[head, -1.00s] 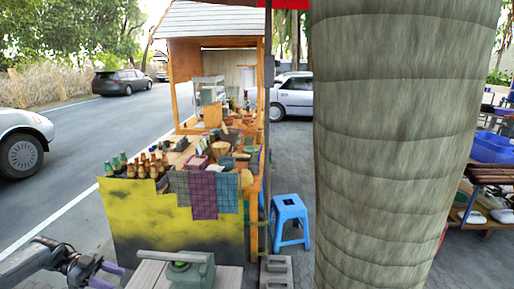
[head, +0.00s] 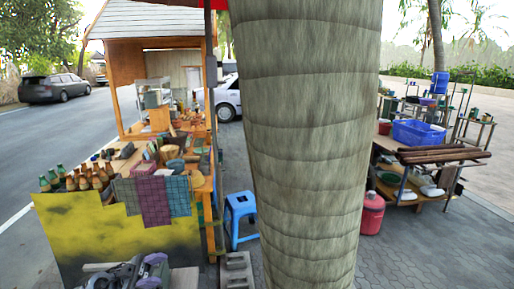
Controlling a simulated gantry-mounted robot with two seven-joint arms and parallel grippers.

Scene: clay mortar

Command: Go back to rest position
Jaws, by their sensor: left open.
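My left gripper (head: 152,272) is at the bottom edge of the head view, in front of the yellow and black panel. Its purple fingers are open and I see nothing held between them. My left arm's dark links are beside it, cut off by the frame. My right gripper is out of view. I cannot make out a clay mortar with certainty.
A thick tree trunk (head: 305,150) fills the middle. A food stall with bottles (head: 85,178) and a yellow panel (head: 125,235) stands left. A blue stool (head: 240,216) and concrete blocks (head: 236,270) are beside the trunk. A red container (head: 371,213) and shelf (head: 440,154) are right.

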